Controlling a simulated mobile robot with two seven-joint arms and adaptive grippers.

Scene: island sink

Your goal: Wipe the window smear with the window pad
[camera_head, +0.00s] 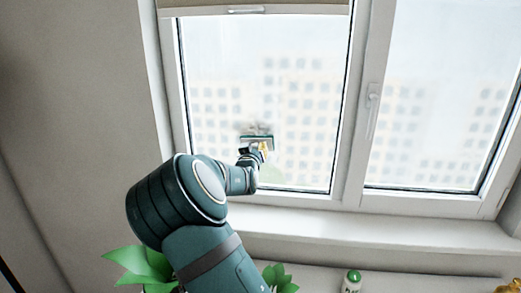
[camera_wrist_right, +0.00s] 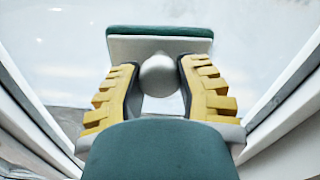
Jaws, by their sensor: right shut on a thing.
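The window pad (camera_head: 257,137) is a flat green and white pad at the left window pane. In the right wrist view the pad (camera_wrist_right: 160,34) shows its green edge, white back and a grey round knob (camera_wrist_right: 160,75). My right gripper (camera_wrist_right: 158,80) has its yellow fingers shut around that knob. In the head view my right gripper (camera_head: 262,150) is small, just below the pad. The smear (camera_head: 246,127) is a dark grey patch on the glass just above the pad and partly hidden by it. Whether the pad touches the glass I cannot tell. My left gripper is not in view.
The white window frame (camera_head: 355,110) surrounds two panes, with a handle (camera_head: 372,98) on the right one. A blind (camera_head: 250,8) hangs at the top. Below are the sill (camera_head: 340,228), green plants (camera_head: 143,265) and a green-capped bottle (camera_head: 352,281).

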